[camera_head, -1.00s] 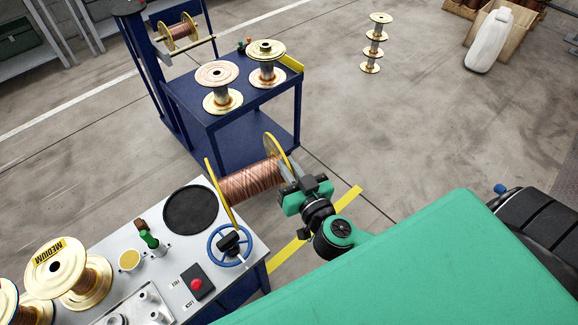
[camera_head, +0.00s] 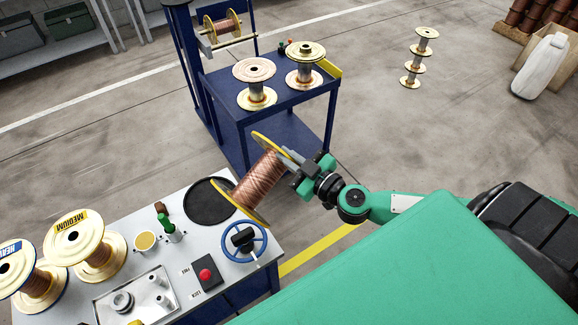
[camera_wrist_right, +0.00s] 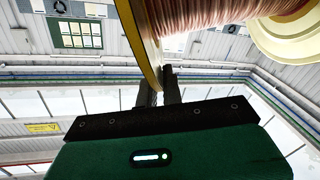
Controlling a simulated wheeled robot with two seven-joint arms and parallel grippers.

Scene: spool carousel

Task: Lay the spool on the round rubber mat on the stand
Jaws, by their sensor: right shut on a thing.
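A spool wound with copper wire (camera_head: 262,181) with yellow flanges is held in the air, tilted, beside the round black rubber mat (camera_head: 200,205) on the grey-topped stand (camera_head: 190,262). Its lower flange overlaps the mat's right edge in the head view; I cannot tell the height between them. My right gripper (camera_head: 290,160) is shut on the rim of the spool's upper flange. In the right wrist view the gripper's fingers (camera_wrist_right: 158,90) pinch the yellow flange (camera_wrist_right: 143,45), with the copper winding (camera_wrist_right: 200,15) beside it. My left gripper is not in view.
A blue handwheel (camera_head: 243,242) and a red button box (camera_head: 207,274) stand near the mat. A blue cart (camera_head: 280,97) with spools stands behind.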

